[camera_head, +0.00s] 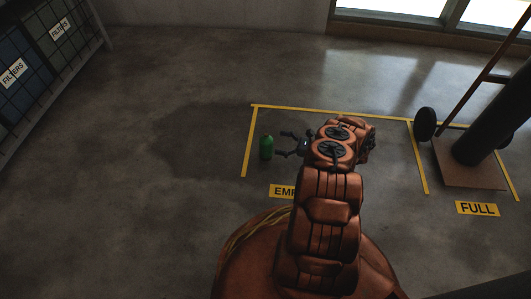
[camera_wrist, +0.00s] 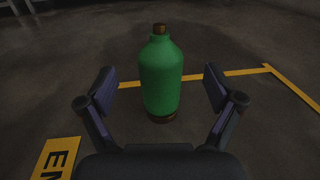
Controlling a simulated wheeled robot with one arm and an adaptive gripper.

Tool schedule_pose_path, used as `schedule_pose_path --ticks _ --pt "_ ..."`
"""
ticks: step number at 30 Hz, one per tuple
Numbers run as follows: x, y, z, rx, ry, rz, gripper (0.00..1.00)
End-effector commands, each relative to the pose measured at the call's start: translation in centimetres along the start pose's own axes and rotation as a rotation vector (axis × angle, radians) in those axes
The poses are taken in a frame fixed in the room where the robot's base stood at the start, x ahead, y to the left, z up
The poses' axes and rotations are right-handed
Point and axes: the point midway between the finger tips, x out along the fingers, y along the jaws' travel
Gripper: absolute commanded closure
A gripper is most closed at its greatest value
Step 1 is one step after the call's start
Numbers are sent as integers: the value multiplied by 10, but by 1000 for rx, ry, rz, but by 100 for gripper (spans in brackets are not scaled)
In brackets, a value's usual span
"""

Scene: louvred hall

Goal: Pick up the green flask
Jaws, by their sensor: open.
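The green flask (camera_head: 266,147) stands upright on the dark floor, just inside the left line of a yellow marked bay. It has a brown cap and a brown base. In the wrist view the flask (camera_wrist: 160,78) is centred ahead, between the two fingers in the picture. My gripper (camera_head: 287,144) is open and empty, just to the right of the flask in the head view. In the wrist view my gripper's fingers (camera_wrist: 160,92) are spread wide, with a gap on each side of the flask. I see no contact.
A yellow floor line (camera_head: 330,111) bounds the bay, with a partly hidden label (camera_head: 282,191) at its front. A hand truck (camera_head: 470,174) stands to the right by a "FULL" label (camera_head: 477,209). A filter rack (camera_head: 45,55) is at the upper left. The floor left of the flask is clear.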

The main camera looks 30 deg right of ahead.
Motion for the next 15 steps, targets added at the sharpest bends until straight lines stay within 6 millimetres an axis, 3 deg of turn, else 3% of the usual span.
schedule_pose_path --ticks 1,5,15 --pt "-6 0 -12 5 0 -14 9" --pt "-12 0 -23 13 0 -33 9" --pt "14 -1 -23 15 -1 -36 9"
